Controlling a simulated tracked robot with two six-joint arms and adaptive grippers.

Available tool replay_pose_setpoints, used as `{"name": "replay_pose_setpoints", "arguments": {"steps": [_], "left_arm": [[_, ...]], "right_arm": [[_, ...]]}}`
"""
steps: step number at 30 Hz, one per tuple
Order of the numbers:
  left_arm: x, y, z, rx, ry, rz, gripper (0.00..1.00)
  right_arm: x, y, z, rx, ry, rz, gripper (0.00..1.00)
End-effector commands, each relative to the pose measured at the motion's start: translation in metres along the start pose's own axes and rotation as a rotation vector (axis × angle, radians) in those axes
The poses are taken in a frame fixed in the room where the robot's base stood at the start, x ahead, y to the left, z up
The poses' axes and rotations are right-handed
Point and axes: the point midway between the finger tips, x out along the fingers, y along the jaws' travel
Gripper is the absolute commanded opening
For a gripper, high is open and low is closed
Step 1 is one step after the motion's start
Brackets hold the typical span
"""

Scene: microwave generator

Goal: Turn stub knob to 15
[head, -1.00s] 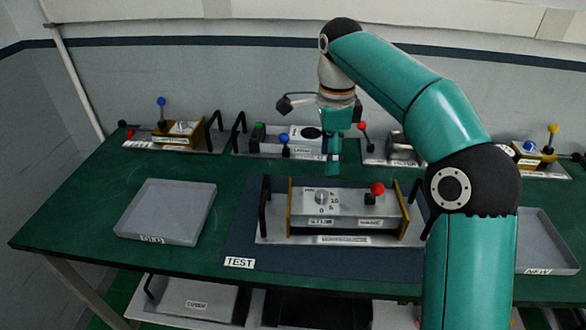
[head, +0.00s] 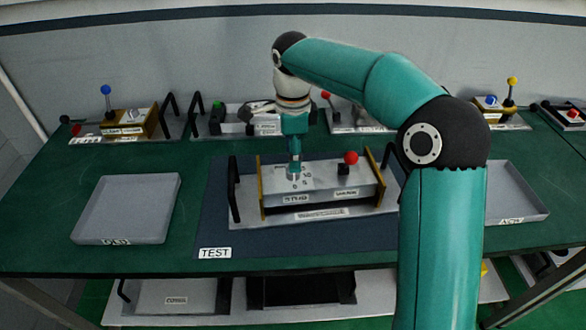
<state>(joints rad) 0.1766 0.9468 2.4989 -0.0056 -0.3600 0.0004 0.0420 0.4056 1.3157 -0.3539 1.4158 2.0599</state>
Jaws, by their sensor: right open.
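The stub knob (head: 293,177) is on the left part of the top of a silver box with gold end plates (head: 318,183), in the middle of the table. Marks lie around the knob but are too small to read. My right gripper (head: 295,168) points straight down right over the knob, with its fingertips at or just above it. It is open, and its fingers hide most of the knob; I cannot tell whether they touch it. A red ball lever (head: 351,158) stands on the same box, right of the knob. My left gripper does not show.
The box's base plate has black handles at both ends and sits on a dark mat labelled TEST (head: 215,253). An empty grey tray (head: 127,208) lies left, another tray (head: 514,193) right. Several lever units line the back, including one with a blue ball (head: 106,90).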

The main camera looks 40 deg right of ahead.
Motion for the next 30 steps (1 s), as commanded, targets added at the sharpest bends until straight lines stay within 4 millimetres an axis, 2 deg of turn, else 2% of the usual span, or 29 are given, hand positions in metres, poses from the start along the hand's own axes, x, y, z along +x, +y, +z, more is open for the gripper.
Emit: {"name": "replay_pose_setpoints", "arguments": {"steps": [3,9,20,30], "left_arm": [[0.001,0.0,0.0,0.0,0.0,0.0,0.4],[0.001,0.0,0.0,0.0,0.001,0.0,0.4],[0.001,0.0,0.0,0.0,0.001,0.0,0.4],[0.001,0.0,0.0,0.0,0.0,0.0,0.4]], "right_arm": [[0.022,0.001,0.0,-0.001,0.001,0.003,0.6],[0.041,0.0,0.0,0.0,0.0,0.001,0.6],[0.045,0.0,0.001,-0.001,0.0,-0.001,0.6],[0.045,0.0,0.001,-0.002,0.0,-0.001,0.05]]}}
